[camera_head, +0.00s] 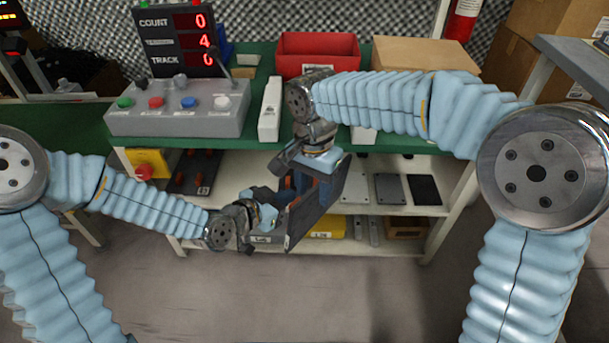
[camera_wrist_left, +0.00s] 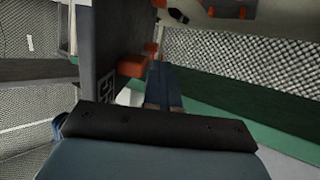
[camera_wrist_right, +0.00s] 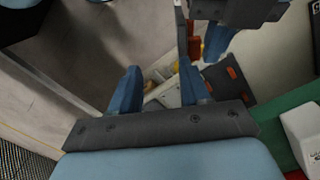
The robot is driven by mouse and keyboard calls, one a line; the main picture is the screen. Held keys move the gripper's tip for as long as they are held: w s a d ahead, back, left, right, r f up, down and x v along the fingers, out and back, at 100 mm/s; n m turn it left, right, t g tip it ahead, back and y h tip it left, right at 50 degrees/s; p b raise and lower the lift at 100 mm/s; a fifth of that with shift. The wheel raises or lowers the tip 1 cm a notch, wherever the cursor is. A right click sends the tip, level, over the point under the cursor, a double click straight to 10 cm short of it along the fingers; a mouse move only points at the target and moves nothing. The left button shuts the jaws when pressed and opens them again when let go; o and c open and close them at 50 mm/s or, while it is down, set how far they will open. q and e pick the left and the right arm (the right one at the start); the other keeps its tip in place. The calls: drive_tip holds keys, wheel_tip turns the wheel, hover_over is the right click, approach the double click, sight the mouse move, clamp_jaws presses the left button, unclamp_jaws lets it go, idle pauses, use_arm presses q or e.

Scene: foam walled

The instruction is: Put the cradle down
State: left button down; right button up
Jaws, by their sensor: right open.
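The cradle (camera_head: 302,218) is a dark grey plate with orange pegs, tilted steeply in the air before the lower shelves. In the left wrist view its plate (camera_wrist_left: 95,45) stands on edge at the left, orange pegs facing right. My left gripper (camera_head: 268,207) is at its left side; its blue fingers (camera_wrist_left: 165,88) look closed on it, though the contact is partly hidden. My right gripper (camera_head: 310,163) is just above the cradle, open and empty, its fingers (camera_wrist_right: 160,90) apart. The right wrist view shows the cradle's edge (camera_wrist_right: 181,30) beyond the right finger.
A green bench (camera_head: 400,143) carries a control box (camera_head: 175,118), a red bin (camera_head: 318,45) and a cardboard box (camera_head: 425,55). The shelf (camera_head: 250,170) below holds a dark pegged tray (camera_head: 195,172) at left and flat plates (camera_head: 392,189) at right. The floor in front is clear.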

sight(304, 214)
drive_tip(key=shift+m+t, duration=0.4)
drive_tip(key=shift+m, duration=0.2)
drive_tip(key=f, duration=0.3)
drive_tip(key=a+f, duration=0.1)
drive_tip(key=f, duration=0.1)
drive_tip(key=a+f, duration=0.1)
drive_tip(key=f, duration=0.2)
drive_tip(key=shift+f, duration=0.35)
clamp_jaws()
drive_tip(key=c, duration=0.8)
unclamp_jaws()
drive_tip(key=o, duration=0.8)
